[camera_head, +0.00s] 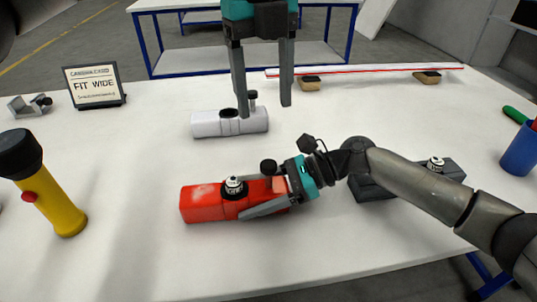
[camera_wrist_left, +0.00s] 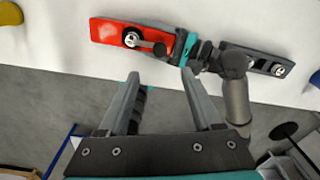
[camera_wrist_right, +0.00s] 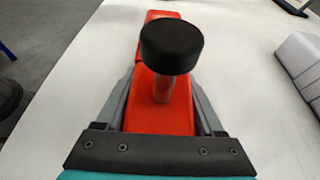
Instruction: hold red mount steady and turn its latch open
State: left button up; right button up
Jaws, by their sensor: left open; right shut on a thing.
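The red mount (camera_head: 202,204) lies on the white table in the head view. Its latch has a round pivot (camera_head: 233,186) on top and a lever ending in a black knob (camera_head: 268,167). The knob stands large over the red body in the right wrist view (camera_wrist_right: 171,46). My right gripper (camera_head: 262,200) is shut on the mount's right end, a finger along each side; the far finger is mostly hidden in the head view. My left gripper (camera_head: 265,108) is open and empty, pointing down beyond the red mount. The left wrist view shows the mount (camera_wrist_left: 106,31) ahead of its fingertips.
A pale grey mount (camera_head: 210,124) lies behind the red one, near my left fingers. A dark mount (camera_head: 372,190) is partly under my right arm. A yellow torch (camera_head: 57,205) stands left, a sign (camera_head: 94,86) back left, a blue cup (camera_head: 520,152) right. A long strip (camera_head: 370,69) lies at the back.

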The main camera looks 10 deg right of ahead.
aim_at(269, 164)
pick_arm(q)
jog(key=f+n, duration=0.2)
jog(key=f, duration=0.2)
jog(key=f+n, duration=0.1)
jog(key=f, duration=0.2)
jog(key=f+n, duration=0.2)
jog(key=f, duration=0.2)
jog(key=shift+s+d+f+n, duration=0.2)
jog(key=shift+d+f+n, duration=0.05)
jog(key=shift+f+n, duration=0.05)
jog(key=shift+c, duration=0.3)
grip_shut()
dwell(0.3)
